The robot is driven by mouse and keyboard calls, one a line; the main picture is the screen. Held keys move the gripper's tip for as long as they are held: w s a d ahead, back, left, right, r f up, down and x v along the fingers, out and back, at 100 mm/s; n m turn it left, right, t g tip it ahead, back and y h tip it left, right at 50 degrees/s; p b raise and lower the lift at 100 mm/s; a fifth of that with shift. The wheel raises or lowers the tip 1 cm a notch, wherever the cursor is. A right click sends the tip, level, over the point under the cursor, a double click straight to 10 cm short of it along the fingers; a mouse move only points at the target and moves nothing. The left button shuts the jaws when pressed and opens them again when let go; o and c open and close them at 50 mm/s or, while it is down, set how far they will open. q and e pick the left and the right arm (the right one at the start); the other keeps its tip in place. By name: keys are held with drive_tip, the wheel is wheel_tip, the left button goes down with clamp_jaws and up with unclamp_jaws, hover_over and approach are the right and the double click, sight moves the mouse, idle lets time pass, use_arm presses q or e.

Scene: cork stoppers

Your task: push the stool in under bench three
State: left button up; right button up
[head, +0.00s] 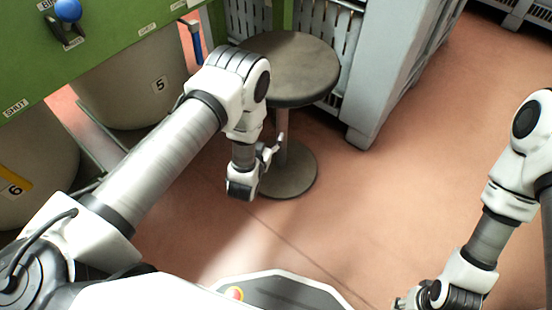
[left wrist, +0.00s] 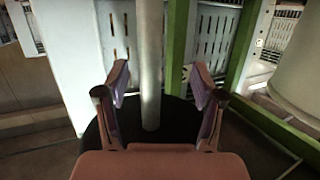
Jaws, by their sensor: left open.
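The stool has a round dark grey seat (head: 292,72), a single post (head: 282,132) and a round floor base (head: 294,176). It stands upright beside a green bench (head: 110,42); no number three is readable on it. My left gripper (head: 270,154) is low beside the post, below the seat. In the left wrist view my open left gripper (left wrist: 155,88) has its fingers on either side of the pale post (left wrist: 150,50), above the dark base (left wrist: 172,112). Whether they touch the post is unclear. My right gripper (head: 420,298) is at the lower right edge, its fingers unclear.
A grey slatted crate (head: 385,75) stands close at the stool's right. A green leg (head: 283,14) is behind the seat. Bins marked 5 (head: 130,88) and 6 (head: 35,150) stand under the bench at left. The reddish floor (head: 400,200) is clear toward the right.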

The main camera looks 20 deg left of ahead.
sight(280, 125)
use_arm(q)
drive_tip(key=w+f+t+b, duration=0.1)
drive_tip(key=w+d+f+b, duration=0.1)
drive_tip(key=f+b, duration=0.1)
drive_tip(key=w+f+t+b, duration=0.1)
drive_tip(key=b, duration=0.1)
drive_tip(key=shift+d+f+t, duration=0.2)
drive_tip(key=shift+f+t, duration=0.05)
drive_tip(key=shift+t, duration=0.05)
use_arm(e)
wheel_tip(280, 125, down, 8)
use_arm(q)
drive_tip(key=w+b, duration=0.2)
drive_tip(key=w, duration=0.1)
drive_tip(key=w+b, duration=0.2)
drive_tip(key=w, duration=0.2)
drive_tip(key=shift+w+a+f, duration=0.15)
drive_tip(key=shift+w, duration=0.2)
use_arm(e)
wheel_tip(280, 125, down, 4)
drive_tip(key=shift+w+f, duration=0.1)
use_arm(q)
clamp_jaws()
